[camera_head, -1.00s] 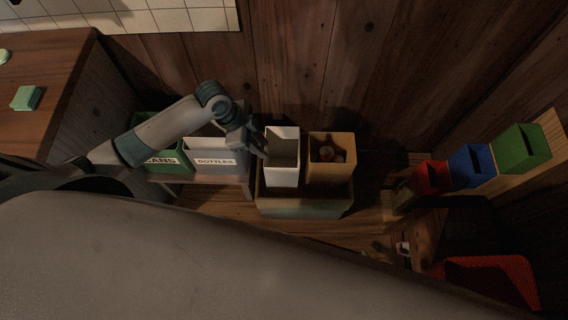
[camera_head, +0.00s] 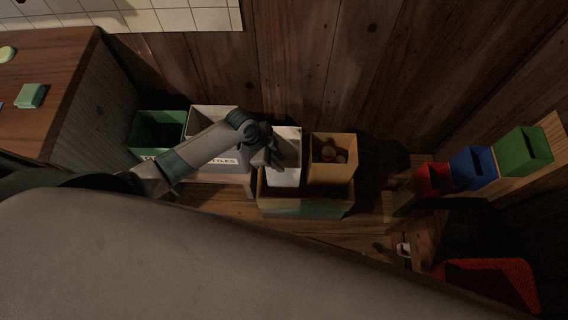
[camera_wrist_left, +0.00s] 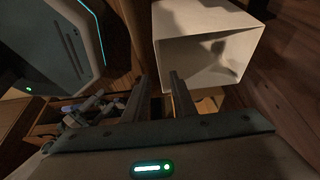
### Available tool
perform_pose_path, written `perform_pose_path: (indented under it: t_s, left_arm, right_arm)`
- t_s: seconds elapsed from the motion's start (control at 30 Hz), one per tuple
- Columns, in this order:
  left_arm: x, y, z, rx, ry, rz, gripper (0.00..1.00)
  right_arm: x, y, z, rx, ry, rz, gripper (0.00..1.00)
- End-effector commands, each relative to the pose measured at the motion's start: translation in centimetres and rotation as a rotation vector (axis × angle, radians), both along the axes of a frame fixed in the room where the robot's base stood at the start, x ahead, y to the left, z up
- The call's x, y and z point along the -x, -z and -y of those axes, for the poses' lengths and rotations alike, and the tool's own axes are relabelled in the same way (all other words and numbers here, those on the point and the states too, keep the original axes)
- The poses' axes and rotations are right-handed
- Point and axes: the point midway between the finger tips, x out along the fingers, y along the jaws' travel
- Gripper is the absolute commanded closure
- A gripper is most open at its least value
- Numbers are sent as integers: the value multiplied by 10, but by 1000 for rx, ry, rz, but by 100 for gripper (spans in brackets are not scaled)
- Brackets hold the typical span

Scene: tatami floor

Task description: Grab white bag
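The white bag (camera_head: 289,174) is upright with an open top, in the middle of the head view. It stands in a wooden box (camera_head: 305,207), left of a brown bag. In the left wrist view the white bag (camera_wrist_left: 205,55) shows its open mouth and shaded inside. My left gripper (camera_head: 276,163) is over the bag's left rim. In the wrist view its fingers (camera_wrist_left: 161,95) are apart, with the bag's near left edge between or just beyond them. I cannot tell whether they touch it. My right gripper is in neither view.
The brown bag (camera_head: 333,171) holds round items. A green bin (camera_head: 158,133) and a grey bottles bin (camera_head: 208,120) stand to the left. Red (camera_head: 433,179), blue (camera_head: 474,168) and green (camera_head: 525,150) bins are at the right. A wooden wall is close behind.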

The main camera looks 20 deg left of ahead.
Motion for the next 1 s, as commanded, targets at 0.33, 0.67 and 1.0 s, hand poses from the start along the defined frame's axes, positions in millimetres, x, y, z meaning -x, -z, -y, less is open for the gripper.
perform_pose_path:
  t_s: [0.33, 0.67, 1.0]
  left_arm:
    - [-1, 7, 3, 0, 1, 1, 76]
    - [-1, 18, 5, 0, -1, -2, 76]
    - [-3, 53, 15, -1, 0, -1, 76]
  right_arm:
    - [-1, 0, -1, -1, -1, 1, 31]
    - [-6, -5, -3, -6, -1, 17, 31]
    - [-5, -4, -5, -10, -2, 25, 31]
